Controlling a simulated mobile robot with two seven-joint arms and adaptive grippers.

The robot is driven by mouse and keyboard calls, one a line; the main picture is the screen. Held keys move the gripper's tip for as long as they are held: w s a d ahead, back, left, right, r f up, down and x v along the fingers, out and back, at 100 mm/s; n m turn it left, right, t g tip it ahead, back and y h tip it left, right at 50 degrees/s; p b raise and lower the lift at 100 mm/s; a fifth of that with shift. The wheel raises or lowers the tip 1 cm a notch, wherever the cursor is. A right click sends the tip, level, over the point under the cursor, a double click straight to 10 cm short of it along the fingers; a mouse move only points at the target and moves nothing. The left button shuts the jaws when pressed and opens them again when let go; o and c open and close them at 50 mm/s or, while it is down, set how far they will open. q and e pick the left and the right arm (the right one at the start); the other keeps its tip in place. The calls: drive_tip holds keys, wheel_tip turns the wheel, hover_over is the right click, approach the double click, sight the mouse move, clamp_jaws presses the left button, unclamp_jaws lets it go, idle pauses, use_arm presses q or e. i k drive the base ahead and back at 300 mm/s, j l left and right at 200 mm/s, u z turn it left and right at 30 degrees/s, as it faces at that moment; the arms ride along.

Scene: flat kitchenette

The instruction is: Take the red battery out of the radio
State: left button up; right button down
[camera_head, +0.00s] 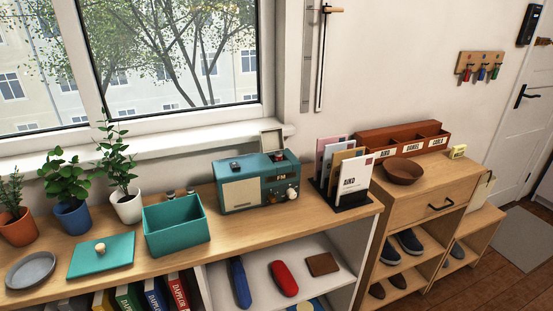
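The radio (240,192) is teal with a cream speaker panel, a dial marked FM and knobs. It stands upright on the wooden counter, right of the middle of the teal box. A small cover (271,141) stands raised at the top of the radio, with a small dark shape below it. Neither of my grippers is in view.
An open teal box (178,237) stands left of the radio, with small cylinder tops behind it. Its teal lid (101,255), a grey plate (30,270) and potted plants are further left. A letter holder (352,201) stands close right. Bare counter (245,233) lies in front.

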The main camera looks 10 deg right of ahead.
sight(278, 154)
drive_tip(key=i+l+u, duration=0.25)
drive_tip(key=l, duration=0.95)
drive_tip(key=l+u, duration=0.25)
drive_tip(key=l, duration=0.9)
